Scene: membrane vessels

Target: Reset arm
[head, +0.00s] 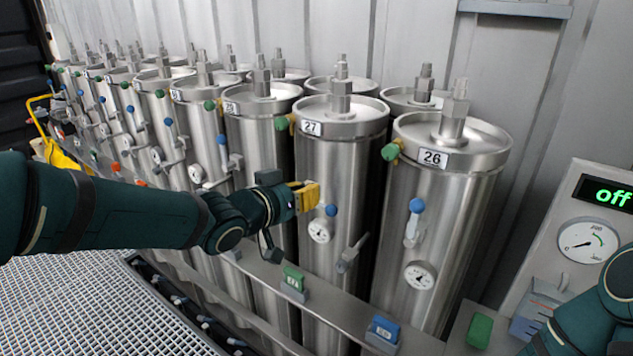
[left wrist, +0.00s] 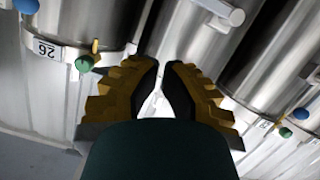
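My left gripper (head: 308,196), with yellow fingers, is in front of the steel vessels, near the body of vessel 27 (head: 345,160). I cannot tell whether it touches that vessel. In the left wrist view the two stepped yellow fingers (left wrist: 163,65) are close together at the tips, with only a narrow gap and nothing held between them. My left arm (head: 120,215) stretches in from the left. Part of my right arm (head: 600,310) shows at the lower right, but its gripper is not in view.
Vessel 26 (head: 450,200) stands right of vessel 27, with a blue-handled valve (head: 416,206) and gauge (head: 419,275). A control panel (head: 580,215) reading "off" is at the right. A rail with green (head: 293,278) and blue (head: 383,329) blocks runs below. Grating (head: 90,300) covers the floor.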

